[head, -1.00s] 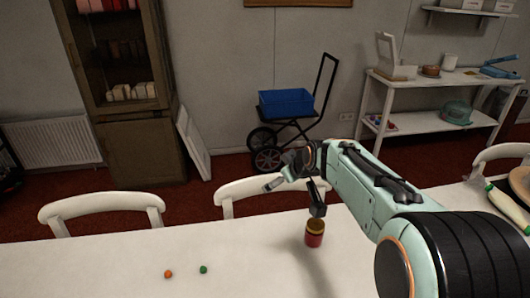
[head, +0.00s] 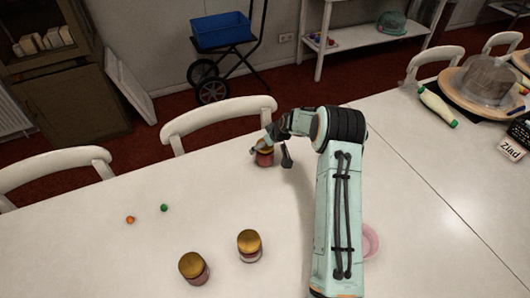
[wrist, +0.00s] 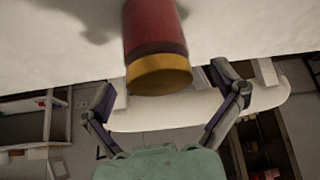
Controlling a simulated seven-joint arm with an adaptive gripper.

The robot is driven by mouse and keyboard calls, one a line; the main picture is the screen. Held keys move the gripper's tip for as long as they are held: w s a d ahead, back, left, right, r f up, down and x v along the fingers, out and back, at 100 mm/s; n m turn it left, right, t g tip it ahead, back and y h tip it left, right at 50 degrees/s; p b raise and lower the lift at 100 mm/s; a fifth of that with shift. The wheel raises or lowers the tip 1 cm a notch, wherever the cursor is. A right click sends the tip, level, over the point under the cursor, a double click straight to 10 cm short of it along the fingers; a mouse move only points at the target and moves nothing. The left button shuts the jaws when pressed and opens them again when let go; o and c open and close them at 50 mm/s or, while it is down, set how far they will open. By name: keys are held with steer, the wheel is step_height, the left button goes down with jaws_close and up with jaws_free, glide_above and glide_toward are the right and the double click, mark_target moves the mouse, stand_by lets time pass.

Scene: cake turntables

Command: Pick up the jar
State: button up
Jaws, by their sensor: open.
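A red jar with a gold lid (head: 265,158) stands on the white table near its far edge. It also shows in the wrist view (wrist: 155,35), upside down, with its lid nearest my gripper. My gripper (head: 270,152) is open beside the jar, one finger on each side in the wrist view. I cannot tell whether either finger touches it.
An orange ball (head: 130,219) and a green ball (head: 164,208) lie on the table at left. A pink dish (head: 370,241) is partly hidden by my arm. White chairs (head: 215,120) line the far edge. A cake turntable (head: 455,88) and a bottle (head: 437,107) are at right.

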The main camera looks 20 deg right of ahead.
steer(key=c, duration=1.3)
